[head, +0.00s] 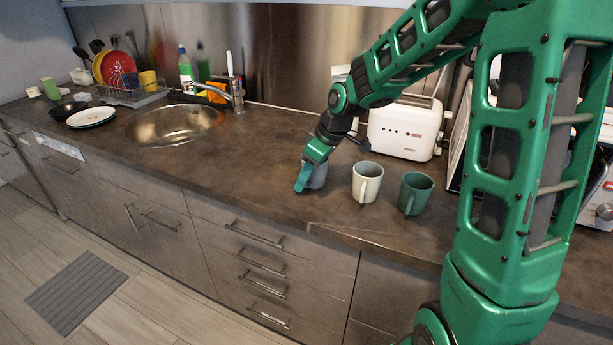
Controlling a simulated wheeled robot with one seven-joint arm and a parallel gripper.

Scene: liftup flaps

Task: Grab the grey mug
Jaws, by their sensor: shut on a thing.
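The grey mug (318,177) stands on the dark countertop (260,160), left of two other mugs. My gripper (304,178) is shut on it, with a teal finger on the near left side of the mug. The gripper and wrist hide much of the mug, including its rim and handle. The mug appears at counter height; I cannot tell whether it touches the surface.
A cream mug (367,182) stands just right of my gripper, with a green mug (415,193) beyond it. A white toaster (403,129) is behind them. The sink (174,124) is to the left, with bare counter between.

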